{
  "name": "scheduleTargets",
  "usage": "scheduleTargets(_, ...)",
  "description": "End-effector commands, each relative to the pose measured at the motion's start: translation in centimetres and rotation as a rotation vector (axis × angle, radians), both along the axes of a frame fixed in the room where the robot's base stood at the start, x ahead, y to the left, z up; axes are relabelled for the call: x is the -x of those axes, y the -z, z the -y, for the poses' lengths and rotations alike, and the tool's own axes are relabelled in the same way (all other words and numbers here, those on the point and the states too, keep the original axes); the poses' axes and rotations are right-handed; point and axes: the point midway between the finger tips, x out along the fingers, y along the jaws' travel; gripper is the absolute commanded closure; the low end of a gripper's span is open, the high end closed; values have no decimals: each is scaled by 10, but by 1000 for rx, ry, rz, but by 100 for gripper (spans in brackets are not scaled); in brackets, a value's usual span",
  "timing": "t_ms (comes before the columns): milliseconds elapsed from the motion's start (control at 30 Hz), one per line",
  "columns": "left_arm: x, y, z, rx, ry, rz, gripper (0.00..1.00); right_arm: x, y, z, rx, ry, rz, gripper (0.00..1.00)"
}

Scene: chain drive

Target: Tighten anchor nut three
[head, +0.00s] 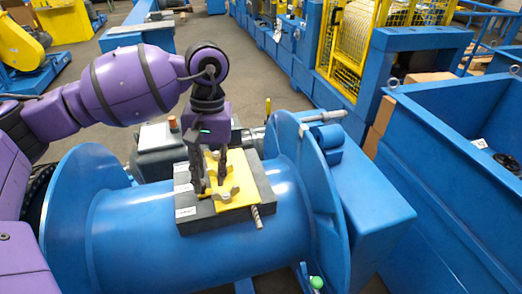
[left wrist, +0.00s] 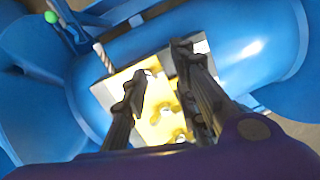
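A yellow anchor plate (head: 239,168) lies on a dark grey block (head: 262,180) on top of a blue drum (head: 140,225). Yellow nuts with wing-like lugs stand on the plate; one (head: 227,193) shows at its near side. In the left wrist view several nuts (left wrist: 165,113) show below and between the fingers. I cannot tell which one is number three. My left gripper (head: 209,178) points down over the plate, its fingers apart. In the left wrist view the gripper (left wrist: 160,65) has a clear gap between its fingers. Contact with a nut cannot be told. My right gripper is not in view.
A rope end (head: 257,216) sticks out at the block's near edge. The drum's blue flange (head: 305,190) rises to the right of the block. A grey motor (head: 155,150) stands behind. A large blue bin (head: 450,170) is at right.

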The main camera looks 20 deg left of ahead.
Motion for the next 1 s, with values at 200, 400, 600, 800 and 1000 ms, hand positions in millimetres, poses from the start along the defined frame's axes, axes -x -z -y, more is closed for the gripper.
scheduleTargets(200, -1, -1, -1, -76, -535, 40, 73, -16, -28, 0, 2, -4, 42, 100)
scheduleTargets(400, -7, 5, 1, -124, -1023, 81, 73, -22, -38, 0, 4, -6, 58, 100)
scheduleTargets(600, -20, 13, 3, -144, -1492, 119, 73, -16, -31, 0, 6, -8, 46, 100)
scheduleTargets(800, -28, 13, 5, -143, -1810, 126, 73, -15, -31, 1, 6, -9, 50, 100)
scheduleTargets(1000, -28, 17, 5, -150, -1910, 119, 73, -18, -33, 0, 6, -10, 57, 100)
